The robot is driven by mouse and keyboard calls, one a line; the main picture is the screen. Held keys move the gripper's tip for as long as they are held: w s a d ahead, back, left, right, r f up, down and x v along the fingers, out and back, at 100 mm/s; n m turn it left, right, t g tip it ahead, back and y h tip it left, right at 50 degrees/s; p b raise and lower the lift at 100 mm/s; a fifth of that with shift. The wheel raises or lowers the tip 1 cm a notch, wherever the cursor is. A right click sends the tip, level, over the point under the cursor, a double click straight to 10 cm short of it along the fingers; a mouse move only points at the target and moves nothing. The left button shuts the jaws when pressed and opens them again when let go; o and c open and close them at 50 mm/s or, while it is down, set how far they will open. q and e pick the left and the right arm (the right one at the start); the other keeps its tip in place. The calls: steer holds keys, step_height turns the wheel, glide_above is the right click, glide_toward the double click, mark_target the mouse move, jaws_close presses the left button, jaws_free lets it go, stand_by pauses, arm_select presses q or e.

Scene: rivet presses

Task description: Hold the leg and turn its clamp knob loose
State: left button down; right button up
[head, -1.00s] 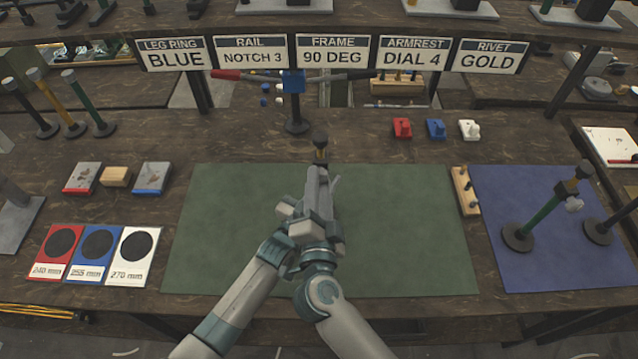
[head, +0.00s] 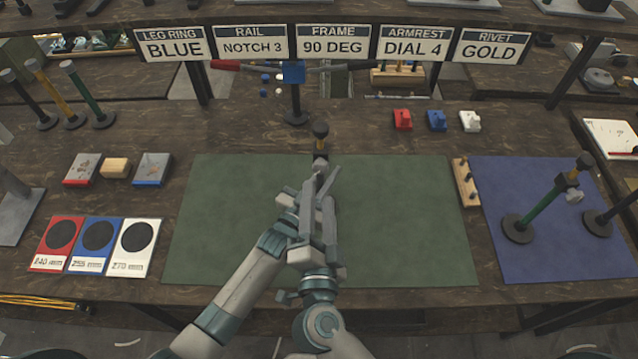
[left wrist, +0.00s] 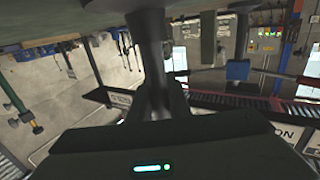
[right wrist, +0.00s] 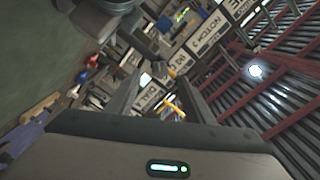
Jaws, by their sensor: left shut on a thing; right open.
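The leg (head: 320,131) stands upright near the back edge of the green mat, with a dark cap and brass-coloured band on top. A pale clamp piece, seemingly the knob (head: 320,163), shows just below the band. My left gripper (head: 312,192) is shut on the leg; the dark shaft (left wrist: 150,45) rises between its fingers in the left wrist view. My right gripper (head: 318,212) is open in front of the leg, and its spread fingers show in the right wrist view (right wrist: 158,92) with nothing between them. The grippers overlap in the head view and hide the lower leg.
A green mat (head: 400,225) lies underneath, mostly clear. A blue mat (head: 580,250) at right bears another leg (head: 543,210). A small peg rack (head: 464,182) sits between the mats. A stand with a blue block (head: 293,72) is behind. Coloured size cards (head: 138,247) lie left.

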steer(key=shift+s, duration=2.7)
